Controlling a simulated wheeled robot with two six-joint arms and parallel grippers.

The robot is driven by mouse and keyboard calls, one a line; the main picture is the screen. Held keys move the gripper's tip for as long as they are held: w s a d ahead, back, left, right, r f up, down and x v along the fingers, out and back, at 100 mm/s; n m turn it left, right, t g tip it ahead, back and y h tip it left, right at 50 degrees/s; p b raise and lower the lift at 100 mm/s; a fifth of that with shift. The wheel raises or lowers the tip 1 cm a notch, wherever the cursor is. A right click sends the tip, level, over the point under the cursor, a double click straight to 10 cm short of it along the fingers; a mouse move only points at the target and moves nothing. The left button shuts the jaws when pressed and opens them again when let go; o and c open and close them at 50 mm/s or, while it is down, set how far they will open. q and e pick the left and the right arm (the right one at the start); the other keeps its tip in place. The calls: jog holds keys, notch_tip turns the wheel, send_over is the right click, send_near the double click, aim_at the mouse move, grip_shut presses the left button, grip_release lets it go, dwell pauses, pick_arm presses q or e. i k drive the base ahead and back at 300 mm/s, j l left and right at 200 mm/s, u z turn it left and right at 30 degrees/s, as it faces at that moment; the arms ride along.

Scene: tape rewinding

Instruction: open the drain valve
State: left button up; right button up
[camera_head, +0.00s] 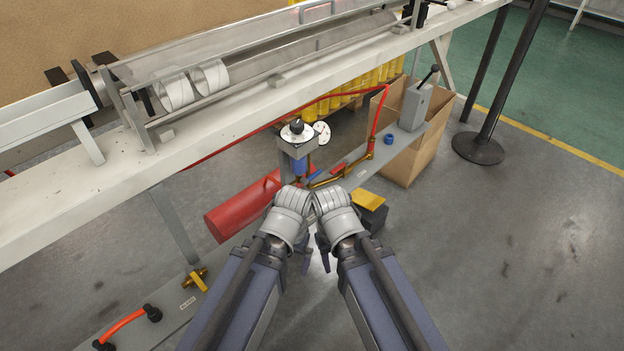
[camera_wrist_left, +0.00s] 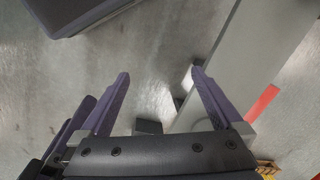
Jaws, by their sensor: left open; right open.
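A small yellow valve (camera_head: 195,279) with a lever-like handle sits on the low grey rail at the lower left, beside a small label; I cannot read whether it is the drain valve. My left gripper (camera_head: 305,262) is to the right of it and apart from it. In the left wrist view its two purple fingers (camera_wrist_left: 160,72) are spread with nothing between them. My right gripper (camera_head: 325,258) is close beside the left one, open, with its fingers partly hidden by my wrist. Neither gripper touches the valve.
A red cylinder (camera_head: 238,208) lies beside the rail. An air unit with a gauge (camera_head: 321,133) stands behind my wrists. A cardboard box (camera_head: 408,155) and a black post base (camera_head: 478,149) are at the right.

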aim_at(304, 181)
jog(key=k, duration=0.5)
jog(key=i+l+u, duration=0.1)
jog(key=u, duration=0.65)
jog(key=l+u, duration=0.35)
jog(key=l, duration=0.35)
jog(key=l+u, duration=0.35)
jog(key=l, duration=1.5)
